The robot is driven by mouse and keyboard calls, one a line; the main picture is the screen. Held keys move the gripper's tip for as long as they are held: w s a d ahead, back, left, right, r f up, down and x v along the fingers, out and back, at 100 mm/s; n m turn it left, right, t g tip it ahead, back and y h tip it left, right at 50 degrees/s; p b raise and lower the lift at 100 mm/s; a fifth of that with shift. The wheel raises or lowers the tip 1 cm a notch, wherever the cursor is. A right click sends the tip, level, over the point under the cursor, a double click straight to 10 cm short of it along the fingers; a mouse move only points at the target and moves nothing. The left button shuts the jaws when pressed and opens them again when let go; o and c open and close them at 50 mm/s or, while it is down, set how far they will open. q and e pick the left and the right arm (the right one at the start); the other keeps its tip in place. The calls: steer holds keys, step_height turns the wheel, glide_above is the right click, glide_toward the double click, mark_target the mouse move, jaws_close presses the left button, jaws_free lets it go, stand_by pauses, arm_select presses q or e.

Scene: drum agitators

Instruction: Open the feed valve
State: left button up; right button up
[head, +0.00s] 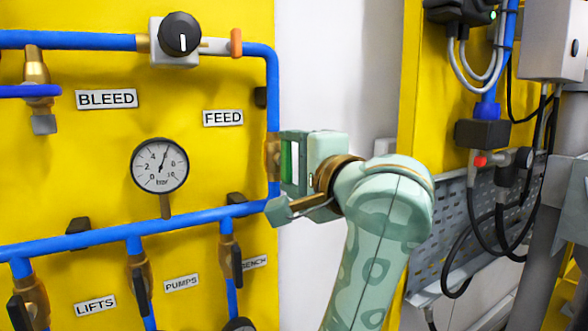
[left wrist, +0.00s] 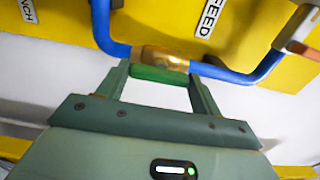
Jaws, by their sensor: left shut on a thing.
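The brass feed valve (head: 272,156) sits in the vertical blue pipe at the panel's right edge, beside the FEED label (head: 222,118). It also shows in the left wrist view (left wrist: 160,58). Its green handle (left wrist: 158,75) lies roughly along the line of the pipe. The handle shows in the head view too (head: 287,160). My left gripper (head: 291,163) is shut on the handle, with one finger at each end of it in the left wrist view (left wrist: 160,82). My right gripper is not in view.
A pressure gauge (head: 160,165), a black knob (head: 180,35) and an orange handle (head: 236,43) are left of the feed valve. Blue pipes (head: 180,225) with several small valves run below. Cables and a grey box (head: 552,40) are at the right.

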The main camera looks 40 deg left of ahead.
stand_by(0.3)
arm_select(q)
steer(key=o, duration=1)
steer(key=shift+d, duration=0.1)
steer(key=p+v, duration=0.2)
steer(key=v, duration=1.4)
steer(key=shift+f+p, duration=0.1)
steer(key=shift+p, duration=0.3)
